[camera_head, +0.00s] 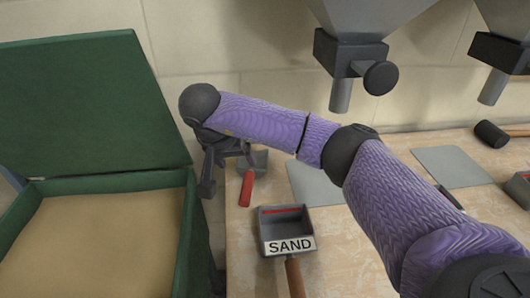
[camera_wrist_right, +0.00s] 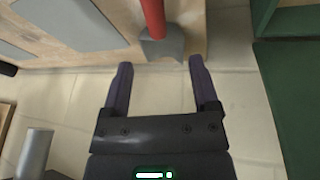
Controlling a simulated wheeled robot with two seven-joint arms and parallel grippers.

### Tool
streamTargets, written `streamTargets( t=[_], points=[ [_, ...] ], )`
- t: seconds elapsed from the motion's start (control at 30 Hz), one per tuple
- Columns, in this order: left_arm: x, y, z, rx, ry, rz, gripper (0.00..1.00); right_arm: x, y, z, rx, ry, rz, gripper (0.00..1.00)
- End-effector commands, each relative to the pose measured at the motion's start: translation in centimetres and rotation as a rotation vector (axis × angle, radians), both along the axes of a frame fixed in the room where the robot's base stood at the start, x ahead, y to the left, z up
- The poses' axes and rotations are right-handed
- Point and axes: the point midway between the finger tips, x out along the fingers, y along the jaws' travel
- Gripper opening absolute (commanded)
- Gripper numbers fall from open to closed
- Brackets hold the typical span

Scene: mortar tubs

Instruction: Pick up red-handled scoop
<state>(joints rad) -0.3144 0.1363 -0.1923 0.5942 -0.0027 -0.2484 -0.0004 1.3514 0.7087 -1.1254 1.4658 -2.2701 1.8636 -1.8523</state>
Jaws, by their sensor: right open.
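The red-handled scoop lies on the light worktop near its left edge; its red handle (camera_head: 246,189) points toward the front, and its grey pan (camera_head: 260,160) is partly behind my right gripper. In the right wrist view its red handle (camera_wrist_right: 152,18) and grey pan (camera_wrist_right: 163,45) show just beyond the fingertips. My right gripper (camera_head: 228,172) is open, with nothing between its fingers (camera_wrist_right: 160,66). It hangs beside the scoop at the worktop's left edge. My left gripper is not in view.
A grey SAND scoop (camera_head: 287,222) with a wooden handle lies in front. A green bin (camera_head: 110,183) of sand with a raised lid stands left. Hoppers with spouts (camera_head: 341,95) hang above. Grey mats (camera_head: 452,166) and a black-headed mallet (camera_head: 491,134) lie on the worktop (camera_head: 345,262).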

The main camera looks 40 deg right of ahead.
Motion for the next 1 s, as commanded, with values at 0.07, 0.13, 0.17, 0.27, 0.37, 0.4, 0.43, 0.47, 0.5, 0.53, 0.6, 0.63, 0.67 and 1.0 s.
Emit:
streamTargets(
  t=[0.07,0.13,0.17,0.27,0.37,0.4,0.43,0.47,0.5,0.53,0.6,0.63,0.67,1.0],
  points=[
    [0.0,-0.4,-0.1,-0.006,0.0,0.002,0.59,0.0,-0.4,0.1,-0.016,0.005,-0.004,0.77],
    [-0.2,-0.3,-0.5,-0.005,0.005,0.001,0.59,0.0,-0.7,-0.6,-0.02,0.008,-0.005,0.77],
    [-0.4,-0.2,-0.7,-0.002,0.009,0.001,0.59,0.1,-0.9,-1.1,-0.021,0.008,-0.007,0.77],
    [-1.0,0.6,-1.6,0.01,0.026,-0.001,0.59,0.4,-1.6,-3.2,-0.018,0.01,-0.006,0.77],
    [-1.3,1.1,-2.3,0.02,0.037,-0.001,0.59,0.6,-2.2,-4.9,-0.017,0.009,-0.006,0.77],
    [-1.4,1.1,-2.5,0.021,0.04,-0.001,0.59,0.7,-2.4,-5.4,-0.017,0.009,-0.004,0.77],
    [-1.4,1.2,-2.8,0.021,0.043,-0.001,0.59,0.8,-2.5,-5.8,-0.016,0.008,-0.005,0.77],
    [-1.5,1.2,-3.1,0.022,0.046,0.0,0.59,0.8,-2.6,-6.3,-0.016,0.008,-0.005,0.77],
    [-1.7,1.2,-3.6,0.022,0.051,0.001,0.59,0.9,-2.8,-7.3,-0.015,0.01,-0.006,0.77],
    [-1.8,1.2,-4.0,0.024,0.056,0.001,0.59,1.0,-3.0,-7.9,-0.015,0.01,-0.006,0.77],
    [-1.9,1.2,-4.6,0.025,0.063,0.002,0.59,1.2,-3.5,-9.1,-0.016,0.009,-0.005,0.77],
    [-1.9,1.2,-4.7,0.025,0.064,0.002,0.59,1.3,-3.7,-9.3,-0.015,0.009,-0.005,0.77],
    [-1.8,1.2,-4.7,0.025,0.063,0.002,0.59,1.3,-3.8,-9.4,-0.015,0.007,-0.005,0.77],
    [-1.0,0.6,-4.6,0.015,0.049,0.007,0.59,1.3,-3.8,-8.9,-0.015,0.004,-0.003,0.41]
  ],
)
